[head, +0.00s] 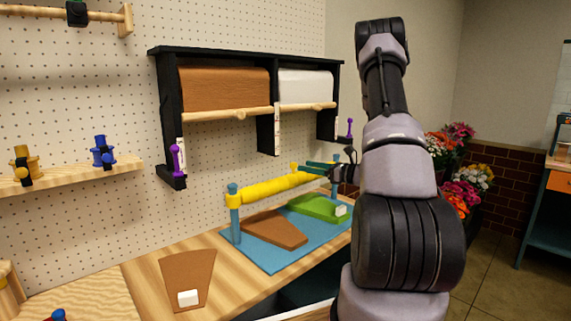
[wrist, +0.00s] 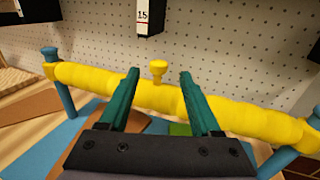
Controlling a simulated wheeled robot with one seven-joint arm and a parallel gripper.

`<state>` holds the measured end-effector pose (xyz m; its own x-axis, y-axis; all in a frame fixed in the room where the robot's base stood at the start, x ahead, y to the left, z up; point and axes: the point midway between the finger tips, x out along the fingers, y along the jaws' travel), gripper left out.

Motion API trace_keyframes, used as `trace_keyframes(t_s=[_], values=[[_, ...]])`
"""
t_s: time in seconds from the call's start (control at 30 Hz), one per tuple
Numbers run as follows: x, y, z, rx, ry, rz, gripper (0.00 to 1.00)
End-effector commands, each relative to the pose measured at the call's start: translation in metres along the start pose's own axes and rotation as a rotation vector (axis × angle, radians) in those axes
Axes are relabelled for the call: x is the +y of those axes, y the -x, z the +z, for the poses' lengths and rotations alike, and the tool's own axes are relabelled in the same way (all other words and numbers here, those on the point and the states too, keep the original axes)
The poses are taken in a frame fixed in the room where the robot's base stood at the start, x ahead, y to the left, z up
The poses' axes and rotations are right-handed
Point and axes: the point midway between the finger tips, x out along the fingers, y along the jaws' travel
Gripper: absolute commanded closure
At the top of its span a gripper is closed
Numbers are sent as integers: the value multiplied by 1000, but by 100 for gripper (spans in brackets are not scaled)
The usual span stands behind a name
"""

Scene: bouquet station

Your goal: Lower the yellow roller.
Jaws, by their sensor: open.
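The yellow roller (head: 275,189) is a long bar spanning two blue posts (head: 235,215) above a blue mat (head: 275,257). It also crosses the wrist view (wrist: 240,115), where a small yellow knob (wrist: 158,71) stands up from its middle. My gripper (head: 318,168) is at the roller's right half in the head view. In the wrist view its two green fingers (wrist: 159,73) are apart, with the knob showing in the gap between them. I cannot tell whether the fingers touch the roller. My arm hides the roller's right end in the head view.
Brown (head: 273,229) and green (head: 318,207) wedge-shaped pieces lie on the mat under the roller. Another brown piece with a white block (head: 188,298) lies on the bench. A black rack (head: 168,120) with brown and white rolls hangs on the pegboard above. Flowers (head: 462,190) stand right of my arm.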

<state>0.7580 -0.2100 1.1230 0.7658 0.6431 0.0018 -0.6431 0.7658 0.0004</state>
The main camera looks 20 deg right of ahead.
Motion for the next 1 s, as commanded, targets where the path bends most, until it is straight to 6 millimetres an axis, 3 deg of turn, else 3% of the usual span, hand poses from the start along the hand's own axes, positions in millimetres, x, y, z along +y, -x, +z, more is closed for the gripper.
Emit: trace_keyframes(t_s=[0.4,0.6,0.9,1.0], values=[[2,-77,0,1,1,7,36],[2,-92,0,2,0,5,36],[2,-94,0,2,0,5,36],[2,-94,0,2,0,5,74]])
